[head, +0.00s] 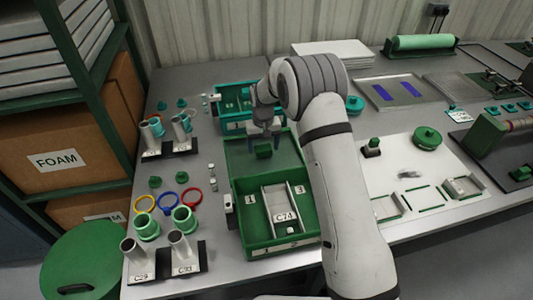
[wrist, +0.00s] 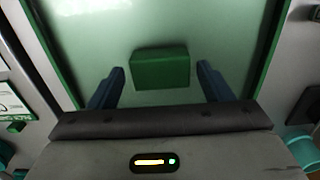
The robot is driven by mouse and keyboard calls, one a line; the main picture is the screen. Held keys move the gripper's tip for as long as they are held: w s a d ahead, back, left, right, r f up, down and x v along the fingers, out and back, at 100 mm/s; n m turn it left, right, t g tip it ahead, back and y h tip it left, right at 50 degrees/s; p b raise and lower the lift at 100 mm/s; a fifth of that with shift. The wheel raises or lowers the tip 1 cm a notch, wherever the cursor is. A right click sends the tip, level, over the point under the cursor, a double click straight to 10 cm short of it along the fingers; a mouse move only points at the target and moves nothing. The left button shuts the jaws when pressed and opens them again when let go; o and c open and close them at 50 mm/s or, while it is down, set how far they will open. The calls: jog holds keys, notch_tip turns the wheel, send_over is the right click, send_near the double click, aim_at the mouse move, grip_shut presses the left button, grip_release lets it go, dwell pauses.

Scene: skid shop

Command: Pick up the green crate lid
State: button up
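The green crate lid (head: 239,160) is a flat green panel with a raised green block handle (head: 263,151) at its middle. It sits at the far end of the green crate (head: 245,236), whose near part is uncovered. In the wrist view the lid (wrist: 150,25) fills most of the picture, pale green with a darker green rim, and the handle (wrist: 160,68) shows ahead of my gripper. My gripper (head: 264,139) is open over the lid. Its two dark blue fingers (wrist: 160,82) stand apart to the left and right of the handle, with visible gaps. Contact cannot be told.
Inside the crate is a grey tray labelled C74 (head: 284,217). A teal crate (head: 236,126) stands just behind the lid. Coloured rings (head: 168,204) and metal tubes on stands (head: 180,247) are left. A white board with parts (head: 410,158) lies right of my arm.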

jog(key=c, duration=1.1)
jog(key=shift+o, duration=0.2)
